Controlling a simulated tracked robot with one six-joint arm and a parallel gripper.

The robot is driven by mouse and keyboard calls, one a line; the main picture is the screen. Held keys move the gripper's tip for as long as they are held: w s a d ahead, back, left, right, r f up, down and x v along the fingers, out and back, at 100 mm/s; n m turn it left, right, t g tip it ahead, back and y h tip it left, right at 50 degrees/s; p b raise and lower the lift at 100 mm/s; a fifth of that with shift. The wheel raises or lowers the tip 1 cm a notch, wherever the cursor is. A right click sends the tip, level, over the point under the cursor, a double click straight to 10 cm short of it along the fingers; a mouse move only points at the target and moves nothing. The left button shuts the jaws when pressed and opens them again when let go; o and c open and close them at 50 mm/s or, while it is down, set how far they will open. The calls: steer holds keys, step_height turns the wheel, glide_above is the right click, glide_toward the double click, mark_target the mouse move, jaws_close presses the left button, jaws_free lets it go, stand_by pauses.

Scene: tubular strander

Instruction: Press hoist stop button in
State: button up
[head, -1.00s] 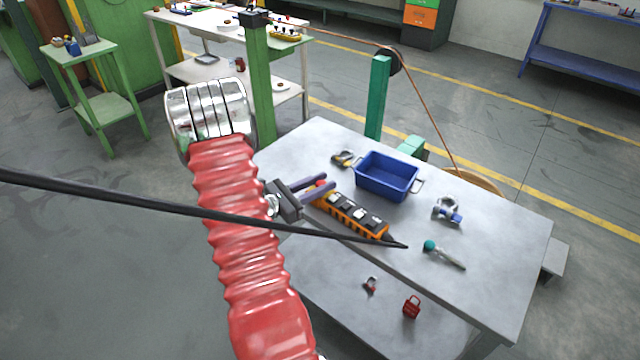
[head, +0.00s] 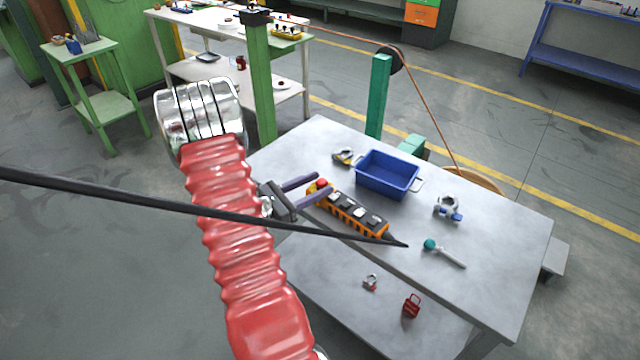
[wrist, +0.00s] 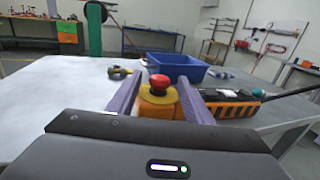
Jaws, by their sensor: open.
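The hoist pendant (head: 352,212) is an orange and black control box lying on the grey table. Its red mushroom stop button (head: 321,184) sits on a yellow end facing my gripper. In the wrist view the red button (wrist: 160,82) stands on its yellow base (wrist: 159,103), centred between my two purple fingers. My gripper (head: 322,185) is open, with the fingers on either side of the button end. I cannot tell whether either finger touches the pendant. The pendant's body (wrist: 232,105) runs away to the right, partly hidden by the right finger.
A blue bin (head: 387,175) stands behind the pendant, with a yellow-and-grey shackle (head: 343,157) to its left. Another shackle (head: 447,209) and a teal-ended tool (head: 443,253) lie to the right. A black cable (head: 200,210) crosses in front of my arm. The table's left area is clear.

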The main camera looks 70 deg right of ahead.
steer(key=v, duration=1.2)
steer(key=shift+d, duration=0.1)
steer(key=shift+f, duration=0.1)
